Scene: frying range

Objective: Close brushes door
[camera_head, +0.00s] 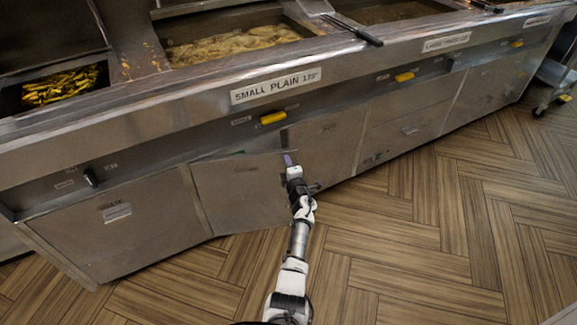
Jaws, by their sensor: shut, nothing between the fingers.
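A grey metal cabinet door (238,192) under the fryer stands ajar, its right side swung out from the front. Its label is too small to read, so I cannot tell for sure that it is the brushes door. My gripper (289,158) is shut and empty at the right edge of this door, near its top corner. I cannot tell whether the fingers touch the door. A neighbouring panel (325,150) to the right looks flush with the front.
Further cabinet fronts line the range, one at left (118,228) and one at right (408,130). Yellow handles (273,118) and a dark knob (90,177) stick out above them. Tongs (352,31) lie on the top edge. The wooden floor (430,220) is clear.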

